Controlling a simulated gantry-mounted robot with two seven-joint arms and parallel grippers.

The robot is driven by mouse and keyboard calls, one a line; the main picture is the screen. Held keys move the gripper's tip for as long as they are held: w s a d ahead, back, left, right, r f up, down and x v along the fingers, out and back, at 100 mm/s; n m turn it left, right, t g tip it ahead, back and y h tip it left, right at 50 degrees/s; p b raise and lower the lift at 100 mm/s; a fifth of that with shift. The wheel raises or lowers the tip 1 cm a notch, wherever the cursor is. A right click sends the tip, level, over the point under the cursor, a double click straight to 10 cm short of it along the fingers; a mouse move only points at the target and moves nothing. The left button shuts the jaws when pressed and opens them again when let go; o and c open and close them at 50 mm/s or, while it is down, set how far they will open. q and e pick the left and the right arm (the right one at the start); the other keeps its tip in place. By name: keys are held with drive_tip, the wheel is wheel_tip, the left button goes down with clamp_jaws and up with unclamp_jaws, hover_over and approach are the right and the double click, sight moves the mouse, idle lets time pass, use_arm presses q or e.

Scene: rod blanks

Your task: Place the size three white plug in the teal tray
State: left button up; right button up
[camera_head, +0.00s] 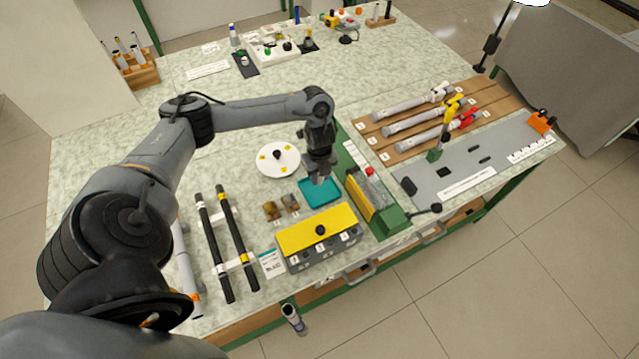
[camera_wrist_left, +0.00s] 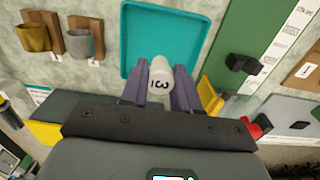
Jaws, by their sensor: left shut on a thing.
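The teal tray (camera_head: 322,191) lies flat on the table below my left gripper (camera_head: 319,181), and it also shows in the left wrist view (camera_wrist_left: 190,22). In the left wrist view my left gripper (camera_wrist_left: 160,88) is shut on a white plug (camera_wrist_left: 161,74) marked with a 3. The plug appears over the tray's near edge in that view; its height above the tray is hard to tell. No plug can be made out in the head view. My right gripper is not in view.
A grey block with a yellow top (camera_head: 318,229) stands in front of the tray. A green fixture (camera_head: 377,205) stands right of it. Two small cups (camera_head: 271,210) stand at its left, and a round white plate (camera_head: 277,158) lies behind it.

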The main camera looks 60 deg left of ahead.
sight(320, 183)
use_arm(q)
drive_tip(key=shift+f+b, duration=0.4)
drive_tip(key=shift+f, duration=1.6)
drive_tip(key=shift+f, duration=0.1)
drive_tip(key=shift+f, duration=0.1)
drive_tip(key=o, duration=0.8)
wheel_tip(320, 183, up, 11)
drive_tip(key=p, duration=0.4)
drive_tip(key=shift+r, duration=0.7)
